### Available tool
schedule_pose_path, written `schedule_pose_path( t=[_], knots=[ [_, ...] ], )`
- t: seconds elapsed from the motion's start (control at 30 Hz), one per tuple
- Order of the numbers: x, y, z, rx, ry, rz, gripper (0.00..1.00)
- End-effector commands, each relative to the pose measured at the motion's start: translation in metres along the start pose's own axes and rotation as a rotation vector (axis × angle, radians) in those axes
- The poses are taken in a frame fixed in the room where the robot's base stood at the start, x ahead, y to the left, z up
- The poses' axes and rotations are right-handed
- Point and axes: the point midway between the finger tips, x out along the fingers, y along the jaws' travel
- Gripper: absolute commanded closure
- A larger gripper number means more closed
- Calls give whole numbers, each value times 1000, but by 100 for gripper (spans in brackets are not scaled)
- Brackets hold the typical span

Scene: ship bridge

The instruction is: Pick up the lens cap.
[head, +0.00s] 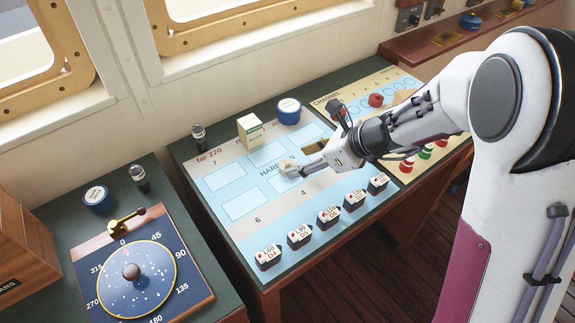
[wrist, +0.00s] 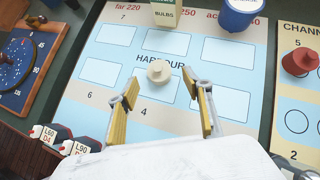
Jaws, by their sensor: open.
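A small cream round piece with a raised knob (wrist: 158,72) lies on the blue chart near the word HARBOUR; it looks like the lens cap, but I cannot be sure. In the head view it shows as a pale shape (head: 289,170) by my fingertips, partly hidden. My gripper (head: 303,158) is open and empty, low over the chart. In the wrist view its two yellow-padded fingers (wrist: 160,90) stand apart, with the cream piece just beyond and between their tips. I cannot tell the height of the tips above the chart.
A red knobbed piece (wrist: 299,61) is on the channel board to the right. A compass board (head: 130,272) lies left.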

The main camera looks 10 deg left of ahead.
Motion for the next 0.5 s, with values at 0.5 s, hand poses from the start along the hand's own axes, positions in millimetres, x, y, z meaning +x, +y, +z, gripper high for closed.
schedule_pose_path(
  t=[0.5],
  knots=[
    [41, 2, -1, 0, 1, 1, 50]
  ],
)
